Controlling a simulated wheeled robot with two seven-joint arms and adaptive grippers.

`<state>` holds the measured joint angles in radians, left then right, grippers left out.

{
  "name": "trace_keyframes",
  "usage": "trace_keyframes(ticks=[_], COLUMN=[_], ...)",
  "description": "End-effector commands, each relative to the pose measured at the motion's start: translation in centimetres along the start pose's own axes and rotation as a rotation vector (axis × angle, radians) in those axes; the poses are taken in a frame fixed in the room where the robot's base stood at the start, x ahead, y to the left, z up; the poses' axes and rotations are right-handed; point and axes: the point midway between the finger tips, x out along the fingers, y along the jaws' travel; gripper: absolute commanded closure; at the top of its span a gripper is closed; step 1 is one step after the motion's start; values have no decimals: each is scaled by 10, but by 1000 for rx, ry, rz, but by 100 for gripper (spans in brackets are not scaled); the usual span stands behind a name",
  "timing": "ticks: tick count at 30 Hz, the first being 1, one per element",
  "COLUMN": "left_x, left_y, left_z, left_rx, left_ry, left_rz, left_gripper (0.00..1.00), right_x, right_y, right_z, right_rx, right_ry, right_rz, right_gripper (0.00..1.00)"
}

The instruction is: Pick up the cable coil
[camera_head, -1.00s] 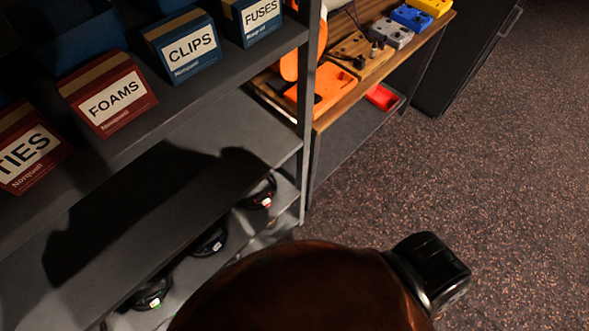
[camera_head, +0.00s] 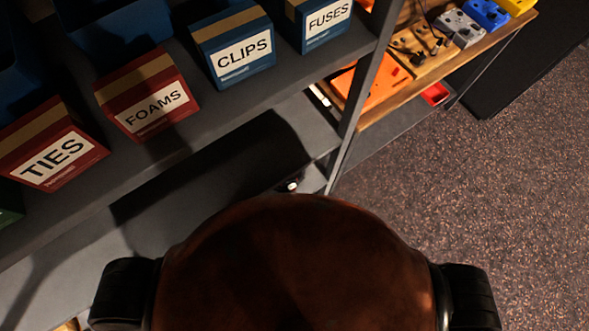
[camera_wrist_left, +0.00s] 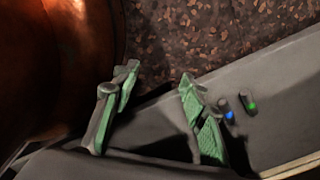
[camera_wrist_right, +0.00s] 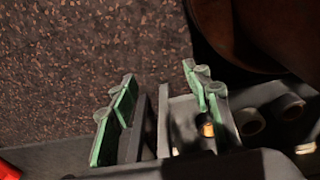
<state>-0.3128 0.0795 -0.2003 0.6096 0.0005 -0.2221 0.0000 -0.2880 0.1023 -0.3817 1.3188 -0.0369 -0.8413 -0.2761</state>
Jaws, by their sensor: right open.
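A small bit of a dark coil with a white tag (camera_head: 290,186) shows on the lower shelf in the head view. The rest of it is hidden behind the brown dome of my own body. No whole cable coil is clear in any current view. My left gripper (camera_wrist_left: 160,108) is open in the left wrist view, with nothing visible between its fingers. My right gripper (camera_wrist_right: 160,108) is open in the right wrist view, above grey shelf parts. A dark piece with an orange band (camera_wrist_right: 206,127) lies by its right finger; I cannot tell what it is. Neither gripper shows in the head view.
Boxes labelled TIES (camera_head: 55,157), FOAMS (camera_head: 150,105), CLIPS (camera_head: 240,52) and FUSES (camera_head: 325,27) stand on the upper shelf. A wooden bench (camera_head: 440,65) holds pedals and an orange tray (camera_head: 380,85). Speckled floor (camera_head: 480,190) is open at right.

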Motion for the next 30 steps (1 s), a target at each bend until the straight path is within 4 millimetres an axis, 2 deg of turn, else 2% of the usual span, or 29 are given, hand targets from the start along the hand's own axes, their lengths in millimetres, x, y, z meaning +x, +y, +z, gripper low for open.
trace_keyframes(ticks=[1,2,3,6,9,13,16,18,21,26,30], left_x=[-4,-6,-8,-12,-16,-22,-25,-26,-27,-28,-25], left_y=[-2,-2,-3,-4,-5,-6,-6,-6,-5,-4,-3], left_z=[-2,-3,-6,-16,-28,-39,-39,-37,-31,-24,-23], left_rx=[0,0,0,1,3,5,5,5,4,4,4], left_ry=[3,5,8,22,38,52,53,50,43,34,32], left_rz=[-2,-3,-3,-5,-5,-6,-6,-6,-5,-4,-3], left_gripper=[60,60,60,60,60,60,60,60,60,60,60], right_x=[-20,-32,-49,-75,-104,-145,-170,-176,-184,-189,-186], right_y=[2,2,-3,-30,-59,-96,-122,-136,-147,-153,-140], right_z=[-23,-36,-63,-120,-167,-213,-237,-247,-255,-261,-271], right_rx=[-38,-68,-148,-463,-782,-1197,-1533,-1766,-2018,-2210,-2236], right_ry=[17,23,36,41,41,23,-22,-73,-146,-217,-229], right_rz=[4,5,5,8,29,78,135,180,235,281,286], right_gripper=[55,55,55,55,55,55,55,55,55,55,55])
